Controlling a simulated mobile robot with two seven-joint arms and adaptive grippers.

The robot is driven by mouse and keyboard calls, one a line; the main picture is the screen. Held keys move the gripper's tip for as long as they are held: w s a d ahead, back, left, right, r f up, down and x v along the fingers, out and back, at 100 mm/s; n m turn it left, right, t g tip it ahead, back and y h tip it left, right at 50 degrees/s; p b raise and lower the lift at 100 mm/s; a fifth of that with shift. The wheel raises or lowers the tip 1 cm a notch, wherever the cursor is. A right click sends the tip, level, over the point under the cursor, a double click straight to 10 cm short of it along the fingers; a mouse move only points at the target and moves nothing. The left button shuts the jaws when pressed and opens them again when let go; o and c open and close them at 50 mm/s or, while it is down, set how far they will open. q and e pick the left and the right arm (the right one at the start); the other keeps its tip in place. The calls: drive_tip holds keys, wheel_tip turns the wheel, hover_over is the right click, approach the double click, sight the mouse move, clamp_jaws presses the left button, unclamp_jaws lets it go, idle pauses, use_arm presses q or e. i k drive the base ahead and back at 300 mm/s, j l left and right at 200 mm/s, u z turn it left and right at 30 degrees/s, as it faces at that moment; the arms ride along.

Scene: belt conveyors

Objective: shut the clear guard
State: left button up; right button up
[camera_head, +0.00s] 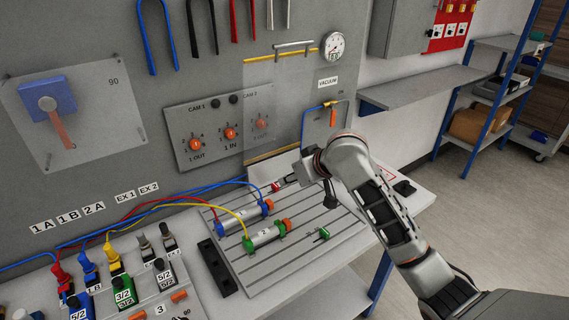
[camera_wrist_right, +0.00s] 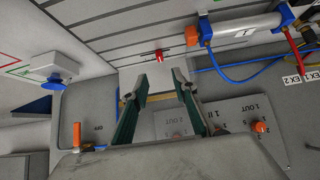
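The clear guard (camera_head: 284,100) is a see-through sheet on the grey wall panel in the head view, between two yellow strips, with a metal bar handle (camera_head: 293,47) at its top. It overlaps the right side of the knob plate, over the CAM 2 knob. The 1 OUT knob (camera_head: 195,145) and 1 IN knob (camera_head: 230,133) lie left of it, uncovered. My right gripper (camera_wrist_right: 160,88) is open and empty in the wrist view, its dark green fingers spread over a yellow strip. In the head view its fingers are mostly hidden by my arm, below the guard. My left gripper is out of view.
A slotted table (camera_head: 345,222) with two cylinders lies below the panel, with coloured hoses to its left. A gauge (camera_head: 333,45) and a blue-hosed vacuum fitting (camera_head: 328,104) are right of the guard.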

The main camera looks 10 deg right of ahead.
sight(276, 47)
drive_tip(key=k+l, duration=0.3)
drive_tip(key=k, duration=0.15)
drive_tip(key=k+l, duration=0.25)
drive_tip(key=k, duration=0.2)
